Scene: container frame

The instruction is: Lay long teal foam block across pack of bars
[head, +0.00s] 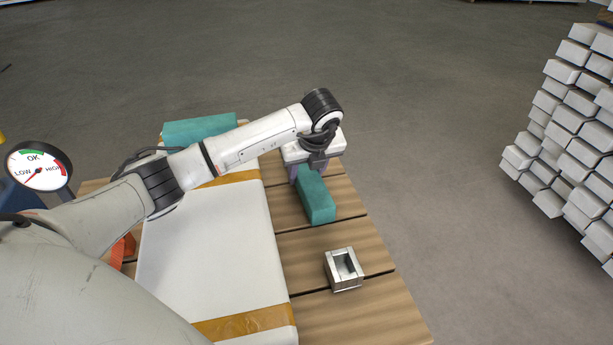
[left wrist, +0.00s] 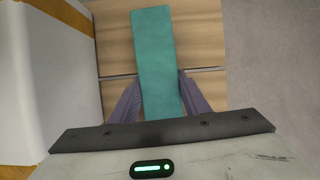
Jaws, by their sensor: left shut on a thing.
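A long teal foam block (head: 317,197) lies along the right side of the white pack of bars (head: 210,260), over the wooden slats. My left gripper (head: 308,171) is shut on its far part; whether the block touches the wood is unclear. In the left wrist view the teal block (left wrist: 154,55) runs between the two purple-grey fingers (left wrist: 160,95). The white pack, with tan tape bands, also shows there at the left (left wrist: 40,75). A second teal block (head: 200,129) lies at the pack's far end, partly hidden by my arm. My right gripper is not in view.
A small square metal part (head: 344,270) stands on the wooden pallet (head: 360,310), near the held block. A dial gauge (head: 38,166) stands at the left, and an orange thing (head: 123,250) shows beside my arm. Stacked white bars (head: 570,130) stand far right. The pack's middle top looks bare.

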